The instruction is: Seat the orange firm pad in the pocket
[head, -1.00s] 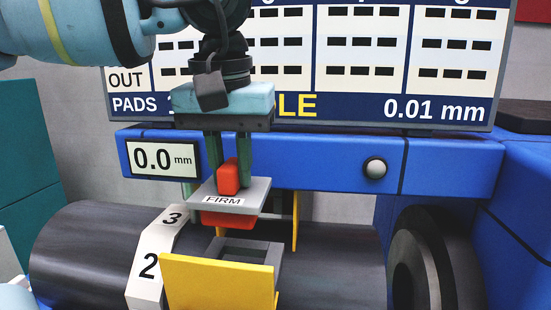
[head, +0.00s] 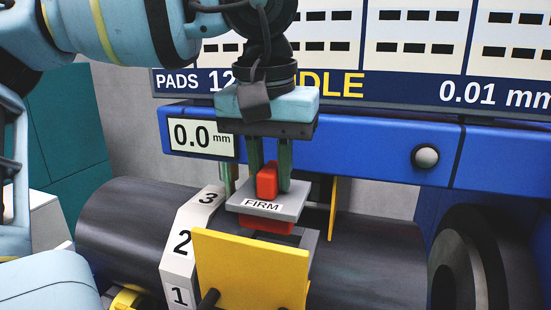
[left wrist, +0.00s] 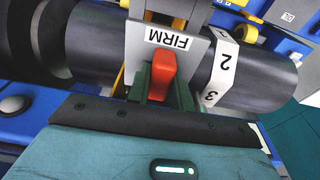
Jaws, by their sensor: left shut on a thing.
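The orange firm pad has an upright orange grip tab (head: 267,182), a grey plate labelled FIRM (head: 240,203) and an orange block (head: 266,227) underneath. My left gripper (head: 270,178) points down and is shut on the tab; the tab also shows between its fingers in the left wrist view (left wrist: 160,77). The pocket, a grey frame (head: 309,250), sits on the dark cylinder just below the pad, behind a yellow plate (head: 248,270). The block is at or just above the frame's opening; the yellow plate hides whether they touch. My right gripper is not in view.
The dark cylinder (head: 375,255) lies across the front, with a white numbered strip (head: 183,242) left of the pocket. A blue beam (head: 350,150) with a 0.0 mm display (head: 203,136) runs behind the gripper. A thin yellow upright (head: 333,207) stands behind the pocket.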

